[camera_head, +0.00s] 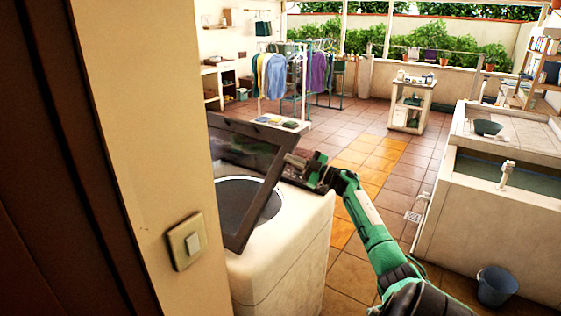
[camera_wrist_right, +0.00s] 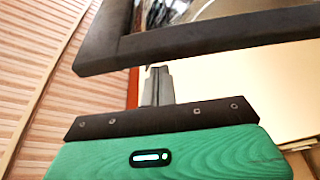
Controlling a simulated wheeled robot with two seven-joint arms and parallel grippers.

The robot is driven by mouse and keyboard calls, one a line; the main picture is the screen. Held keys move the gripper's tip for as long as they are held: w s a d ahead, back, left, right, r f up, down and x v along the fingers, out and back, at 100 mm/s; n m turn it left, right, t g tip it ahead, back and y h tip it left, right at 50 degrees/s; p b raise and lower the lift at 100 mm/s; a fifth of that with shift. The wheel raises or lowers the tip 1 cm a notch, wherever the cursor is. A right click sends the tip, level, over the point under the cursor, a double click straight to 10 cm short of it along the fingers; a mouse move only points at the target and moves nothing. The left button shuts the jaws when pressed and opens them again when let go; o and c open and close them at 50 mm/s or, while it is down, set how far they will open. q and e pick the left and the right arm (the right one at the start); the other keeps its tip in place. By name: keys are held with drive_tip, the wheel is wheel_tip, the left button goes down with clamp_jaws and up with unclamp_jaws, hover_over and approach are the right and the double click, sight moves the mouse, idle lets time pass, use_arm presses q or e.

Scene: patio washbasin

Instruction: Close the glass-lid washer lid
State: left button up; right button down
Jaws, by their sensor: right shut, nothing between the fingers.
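The white top-loading washer (camera_head: 285,240) stands just beyond the wall edge. Its dark-framed glass lid (camera_head: 262,160) is raised and tilted, with the round drum opening (camera_head: 240,203) showing under it. My right gripper (camera_head: 290,160) is beside the lid's right side, near its frame; whether it touches cannot be told. In the right wrist view the shut fingers (camera_wrist_right: 157,86) point toward the dark lid frame (camera_wrist_right: 200,42), with nothing between them. My left gripper is not in view.
A wall with a light switch (camera_head: 185,242) stands close on the left and hides part of the washer. A concrete wash basin (camera_head: 500,210) and a blue bucket (camera_head: 496,286) are at right. Tiled floor (camera_head: 385,165) lies open between them, with a clothes rack (camera_head: 290,75) behind.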

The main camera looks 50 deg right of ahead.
sight(302, 207)
drive_tip(key=d+f+m+h+b, duration=0.1)
drive_tip(key=d+f+m+b, duration=0.1)
drive_tip(key=f, duration=0.3)
drive_tip(key=d+f+m+t+h+b, duration=0.1)
drive_tip(key=d+f+m+b, duration=0.2)
drive_tip(key=f+b, duration=0.1)
drive_tip(key=d+f+m+h+b, duration=0.1)
drive_tip(key=d+f+m+b, duration=0.1)
drive_tip(key=f, duration=0.5)
drive_tip(key=shift+w+d+f+m+b, duration=0.1)
drive_tip(key=shift+w+d+m+b, duration=0.15)
drive_tip(key=shift+m+b, duration=0.4)
drive_tip(key=shift+f+b, duration=0.35)
drive_tip(key=shift+f, duration=0.1)
drive_tip(key=shift+w+r+p, duration=0.15)
drive_tip(key=shift+r+p, duration=0.2)
drive_tip(key=shift+r, duration=0.1)
drive_tip(key=s, duration=0.1)
drive_tip(key=s+r+p, duration=0.1)
drive_tip(key=s, duration=0.1)
drive_tip(key=shift+s+d+r, duration=0.15)
drive_tip(key=shift+s+r, duration=0.1)
drive_tip(key=shift+s, duration=0.1)
drive_tip(key=v, duration=0.6)
